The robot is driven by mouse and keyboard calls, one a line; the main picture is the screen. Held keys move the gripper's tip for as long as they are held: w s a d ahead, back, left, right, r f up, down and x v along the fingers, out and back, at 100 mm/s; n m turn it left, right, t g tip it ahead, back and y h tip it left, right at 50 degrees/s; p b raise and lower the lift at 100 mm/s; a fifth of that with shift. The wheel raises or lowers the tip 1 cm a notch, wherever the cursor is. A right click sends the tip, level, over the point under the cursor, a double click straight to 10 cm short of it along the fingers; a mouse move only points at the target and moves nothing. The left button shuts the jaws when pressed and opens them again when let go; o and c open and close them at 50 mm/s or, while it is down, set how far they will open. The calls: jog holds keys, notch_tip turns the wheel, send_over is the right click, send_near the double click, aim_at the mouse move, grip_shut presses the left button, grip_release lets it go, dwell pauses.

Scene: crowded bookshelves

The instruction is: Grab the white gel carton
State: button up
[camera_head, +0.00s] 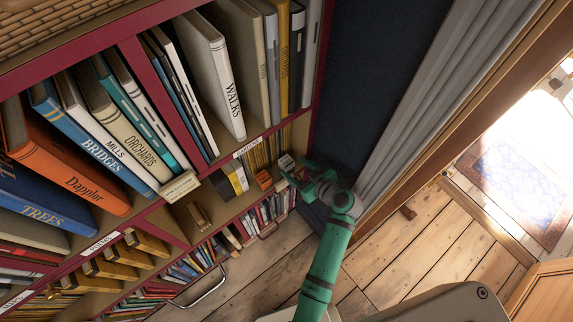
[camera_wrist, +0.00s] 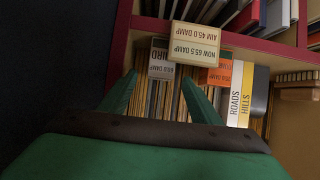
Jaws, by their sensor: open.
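The white gel carton (camera_head: 286,161) stands at the right end of the middle shelf, in front of thin yellowish books. In the wrist view the white carton (camera_wrist: 161,69), with a printed damp label, is beyond my fingertips and between their lines. My gripper (camera_wrist: 158,92) is open and empty, with a green finger on either side and a gap to the carton that I cannot measure. In the head view my gripper (camera_head: 288,174) reaches to the right end of that shelf, close to the carton and partly over the shelf edge.
An orange carton (camera_wrist: 225,74) stands beside the white one, next to the Roads book (camera_wrist: 236,96). A cream damp sign (camera_wrist: 194,44) sits at the shelf edge, close by. A red upright and dark wall (camera_head: 365,80) bound the shelf's end.

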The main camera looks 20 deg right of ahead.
aim_at(289, 164)
jog(key=shift+x, duration=3.05)
jog(key=shift+w+a+r, duration=0.1)
jog(key=shift+r, duration=0.1)
jog(key=c, duration=1.2)
